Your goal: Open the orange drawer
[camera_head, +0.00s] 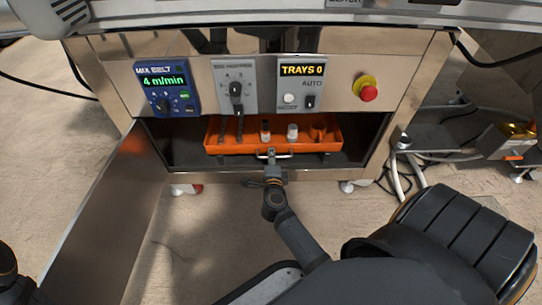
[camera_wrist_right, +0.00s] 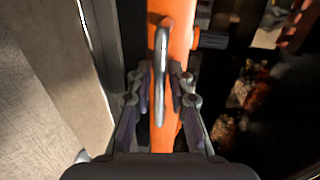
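The orange drawer (camera_head: 222,146) sits inside the open compartment under the control panel, with small bottles and tools in it. Its metal bar handle (camera_head: 284,156) is on the front face and also shows in the right wrist view (camera_wrist_right: 162,45). My right gripper (camera_head: 271,158) is at the handle. In the right wrist view, the gripper's fingers (camera_wrist_right: 161,82) stand on both sides of the handle with a small gap, so it looks open around the bar. Part of my left arm shows at the lower left edge; its gripper is out of view.
A metal cabinet door (camera_head: 108,215) stands swung open on the left. Above the drawer are a belt display (camera_head: 166,86), a tray counter (camera_head: 300,84) and a red stop button (camera_head: 368,93). Cables lie at the right. The floor before the drawer is clear.

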